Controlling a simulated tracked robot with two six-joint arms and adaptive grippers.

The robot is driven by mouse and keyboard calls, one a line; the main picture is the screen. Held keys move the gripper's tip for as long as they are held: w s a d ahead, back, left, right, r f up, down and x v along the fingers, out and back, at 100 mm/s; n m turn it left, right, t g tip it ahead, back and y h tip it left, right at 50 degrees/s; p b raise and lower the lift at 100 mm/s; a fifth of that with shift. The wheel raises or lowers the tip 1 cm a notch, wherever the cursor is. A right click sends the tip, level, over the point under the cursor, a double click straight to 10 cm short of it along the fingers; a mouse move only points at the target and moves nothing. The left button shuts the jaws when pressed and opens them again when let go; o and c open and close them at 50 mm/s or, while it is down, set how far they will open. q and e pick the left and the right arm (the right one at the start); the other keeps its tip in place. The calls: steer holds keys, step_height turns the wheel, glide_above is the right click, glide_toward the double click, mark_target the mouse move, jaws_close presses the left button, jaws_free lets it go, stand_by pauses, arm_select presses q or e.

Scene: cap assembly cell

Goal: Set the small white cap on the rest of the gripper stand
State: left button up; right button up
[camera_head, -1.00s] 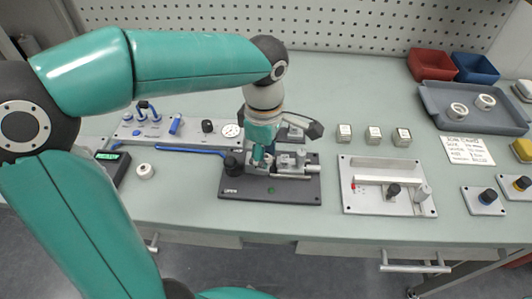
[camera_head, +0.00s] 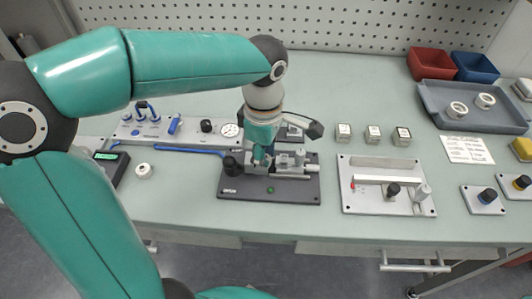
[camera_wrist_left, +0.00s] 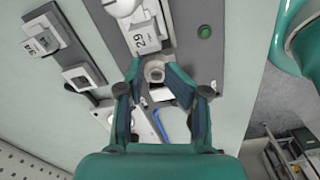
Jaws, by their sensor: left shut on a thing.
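My left gripper (camera_head: 260,160) points down over the dark gripper stand (camera_head: 235,190), at its block-and-clamp fittings. In the left wrist view its two fingers (camera_wrist_left: 154,72) are shut on a small pale round piece with a round opening, which looks like the small white cap (camera_wrist_left: 155,73). In that view the cap is close beside the stand's block marked 29 (camera_wrist_left: 143,40); I cannot tell whether it touches the rest. In the head view the fingers and fittings hide the cap. My right gripper is not in view.
A white round piece (camera_head: 144,171) lies on the table at the left, near a dark box with a green display (camera_head: 107,156). A pale fixture plate (camera_head: 360,204) stands to the right. A grey tray (camera_head: 433,103) holds two white rings. Table between the stand and plate is clear.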

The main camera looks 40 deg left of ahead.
arm_select(q)
steer(key=o, duration=0.8)
step_height(320, 180, up, 12)
stand_by(0.3)
